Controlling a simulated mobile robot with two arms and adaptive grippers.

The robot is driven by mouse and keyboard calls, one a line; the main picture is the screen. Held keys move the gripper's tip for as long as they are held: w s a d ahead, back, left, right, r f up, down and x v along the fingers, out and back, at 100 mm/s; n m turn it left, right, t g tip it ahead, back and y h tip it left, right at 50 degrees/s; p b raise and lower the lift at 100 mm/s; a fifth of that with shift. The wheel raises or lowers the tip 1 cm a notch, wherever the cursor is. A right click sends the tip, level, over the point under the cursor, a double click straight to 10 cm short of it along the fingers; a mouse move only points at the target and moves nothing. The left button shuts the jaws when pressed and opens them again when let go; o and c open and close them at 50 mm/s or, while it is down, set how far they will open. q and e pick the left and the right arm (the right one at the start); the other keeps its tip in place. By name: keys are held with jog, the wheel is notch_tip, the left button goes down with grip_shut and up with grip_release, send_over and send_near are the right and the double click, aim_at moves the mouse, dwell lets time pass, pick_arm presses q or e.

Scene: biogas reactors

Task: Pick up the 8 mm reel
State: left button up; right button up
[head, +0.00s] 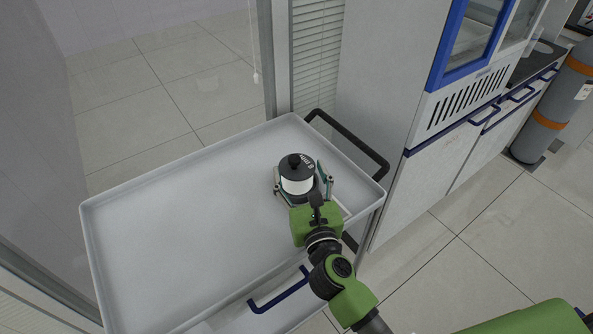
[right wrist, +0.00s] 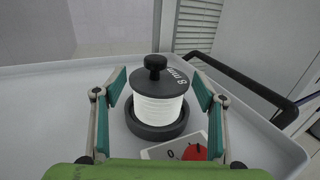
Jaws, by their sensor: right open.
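The 8 mm reel (head: 297,184) has a white body and a black lid with a knob, and stands upright on the grey cart tray (head: 185,235). In the right wrist view the reel (right wrist: 158,108) shows "8 mm" on its lid and sits in a round black base (right wrist: 158,132). My right gripper (head: 302,177) is open, its fingers on either side of the reel. In the right wrist view gaps show between both green finger pads and the reel. My left gripper is out of view.
A white card with a red mark (right wrist: 182,150) lies just in front of the base. The cart has a raised rim and a black handle (head: 350,140) at its right end, beside a grey cabinet (head: 385,90). The tray's left part is clear.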

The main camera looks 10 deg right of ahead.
jog(key=shift+w, duration=1.45)
jog(key=w, duration=0.4)
jog(key=shift+w, duration=0.7)
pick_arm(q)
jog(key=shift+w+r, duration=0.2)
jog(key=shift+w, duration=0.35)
pick_arm(e)
jog(key=c, duration=1.2)
